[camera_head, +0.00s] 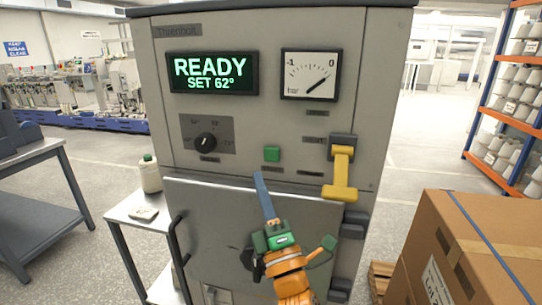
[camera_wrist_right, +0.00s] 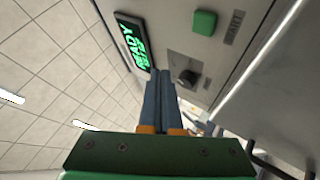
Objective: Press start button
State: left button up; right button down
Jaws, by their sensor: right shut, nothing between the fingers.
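The green square start button (camera_head: 272,153) is on the grey machine's front panel, below the pressure gauge. It also shows at the top of the wrist view (camera_wrist_right: 204,22), beside a label. My right gripper (camera_head: 259,175) is shut and empty, with its blue fingers pointing up at the panel. In the head view its tips appear just below and left of the button, not covering it. In the wrist view the shut fingers (camera_wrist_right: 161,73) lie apart from the button. The display (camera_head: 213,73) reads READY, SET 62°. My left gripper is not in view.
A dial knob (camera_head: 205,142) is left of the button and a yellow lever (camera_head: 341,172) is to the right. The machine's door (camera_head: 210,210) is below. A small side table (camera_head: 125,215) stands at left, a cardboard box (camera_head: 455,235) at right.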

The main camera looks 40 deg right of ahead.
aim_at(271, 160)
jog(key=shift+w+d+b, duration=0.25)
jog(key=shift+w+d, duration=1.15)
jog(key=shift+d, duration=0.25)
jog(key=shift+w+d+b, duration=0.2)
jog(key=shift+w+d, duration=1.2)
jog(key=shift+d, duration=0.25)
jog(key=shift+w, duration=0.1)
jog(key=shift+w+d, duration=0.1)
jog(key=shift+d, duration=0.05)
jog(key=shift+r, duration=0.15)
jog(key=shift+s+a+r, duration=0.15)
jog(key=shift+s+r, duration=0.1)
jog(key=shift+r, duration=0.2)
jog(key=shift+s+a+r, duration=0.15)
jog(key=shift+s+r, duration=0.05)
jog(key=shift+r, duration=0.2)
jog(key=shift+b, duration=0.3)
